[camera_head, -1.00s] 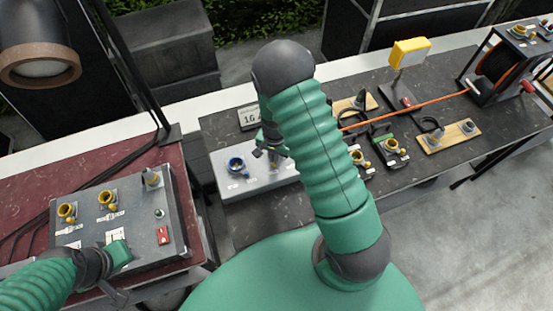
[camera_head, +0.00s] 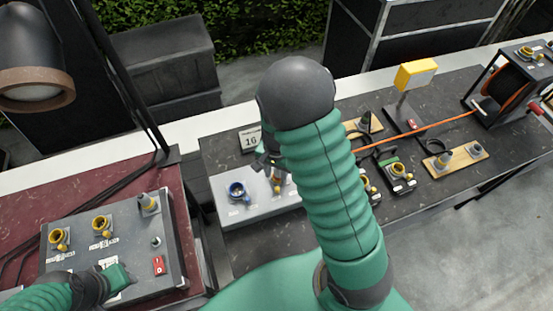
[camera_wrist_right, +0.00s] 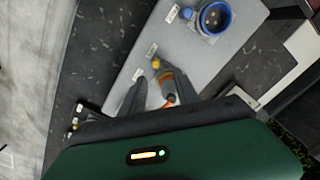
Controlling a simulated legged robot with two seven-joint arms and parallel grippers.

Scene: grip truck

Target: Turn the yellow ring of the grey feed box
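The grey feed box (camera_head: 262,207) is light grey and stands on the dark table in the middle of the head view. It has a blue socket (camera_head: 237,190) and, to its right, a yellow part (camera_head: 277,188) that I take for the yellow ring; my right arm partly covers it. In the right wrist view, yellow and orange parts (camera_wrist_right: 156,63) show at and between the fingertips. My right gripper (camera_wrist_right: 155,88) is at this socket with its fingers apart; contact is unclear. My left gripper (camera_head: 122,277) is over the dark panel box at the left, its fingers unclear.
The dark panel box (camera_head: 128,245) with two yellow sockets and a red switch stands on the red table. Yellow-ringed connectors (camera_head: 400,172), a yellow sign (camera_head: 416,74) and a cable reel (camera_head: 497,88) stand right of my right arm. A lamp (camera_head: 35,60) hangs upper left.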

